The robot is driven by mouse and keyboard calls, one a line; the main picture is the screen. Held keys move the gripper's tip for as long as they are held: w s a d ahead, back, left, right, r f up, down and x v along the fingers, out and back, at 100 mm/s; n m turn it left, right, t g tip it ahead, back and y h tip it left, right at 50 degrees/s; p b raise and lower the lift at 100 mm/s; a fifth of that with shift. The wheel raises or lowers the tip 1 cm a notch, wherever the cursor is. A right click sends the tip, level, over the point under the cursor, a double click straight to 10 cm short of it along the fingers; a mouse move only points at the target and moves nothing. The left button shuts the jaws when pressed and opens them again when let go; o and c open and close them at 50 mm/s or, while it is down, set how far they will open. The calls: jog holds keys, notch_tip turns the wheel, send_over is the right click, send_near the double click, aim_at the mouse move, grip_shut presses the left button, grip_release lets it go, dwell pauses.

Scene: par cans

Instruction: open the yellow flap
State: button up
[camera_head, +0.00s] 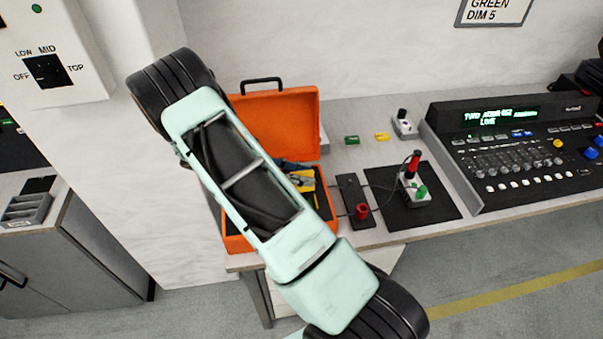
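A yellow piece (304,182) shows inside the open orange case (275,105), just right of my arm. It looks like a flap, but I cannot tell whether it is open or shut. My arm crosses in front of the case and hides much of its inside. A dark grey shape (293,166) beside the yellow piece may be part of my gripper. My fingers cannot be made out, nor whether they touch anything.
The case stands on the bench's left end (235,262). Right of it are a dark strip with a red knob (362,211), a black mat (437,207) with a red-and-green-topped device (413,185), small green (352,140) and yellow (382,137) blocks, and a lighting console (520,150).

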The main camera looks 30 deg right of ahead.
jog(key=v, duration=1.2)
